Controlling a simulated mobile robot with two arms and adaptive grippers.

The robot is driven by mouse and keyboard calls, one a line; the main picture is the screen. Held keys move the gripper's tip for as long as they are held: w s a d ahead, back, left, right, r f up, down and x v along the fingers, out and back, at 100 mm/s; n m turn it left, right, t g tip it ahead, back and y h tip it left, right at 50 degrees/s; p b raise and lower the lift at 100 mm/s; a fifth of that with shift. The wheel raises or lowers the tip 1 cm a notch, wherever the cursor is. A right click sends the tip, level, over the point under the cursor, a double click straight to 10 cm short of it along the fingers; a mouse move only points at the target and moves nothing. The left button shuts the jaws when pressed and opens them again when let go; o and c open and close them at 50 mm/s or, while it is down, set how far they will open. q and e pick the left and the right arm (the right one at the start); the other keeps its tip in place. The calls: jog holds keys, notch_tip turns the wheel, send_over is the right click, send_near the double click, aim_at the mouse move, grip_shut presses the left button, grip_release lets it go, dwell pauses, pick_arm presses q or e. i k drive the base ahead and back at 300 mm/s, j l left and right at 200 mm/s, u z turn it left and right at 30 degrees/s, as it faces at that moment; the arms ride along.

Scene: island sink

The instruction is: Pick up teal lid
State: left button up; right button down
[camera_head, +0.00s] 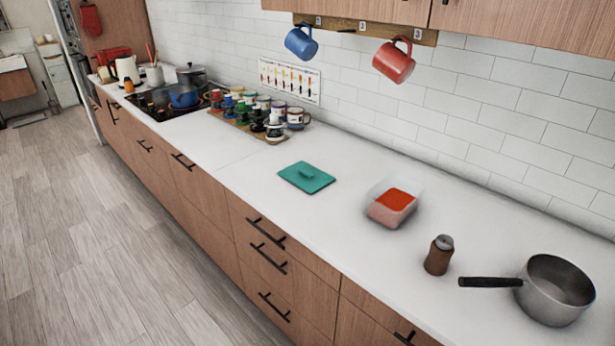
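A flat teal lid (306,177) with a small raised handle on top lies on the white counter, near the middle of the head view. Nothing touches it, and bare counter surrounds it. To its right stands a clear container with red contents (393,203), apart from the lid. Neither of my grippers shows in this view.
A brown shaker (438,255) and a pot with a black handle (555,290) stand at the right. A tray of cups and bottles (245,128) stands behind the lid to the left. Blue (301,42) and red (394,60) mugs hang above.

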aim_at(310, 179)
jog(key=i+j, duration=0.35)
jog(key=j, duration=0.15)
jog(key=i+j+u, duration=0.1)
jog(key=i+j, duration=0.25)
jog(key=j, duration=0.15)
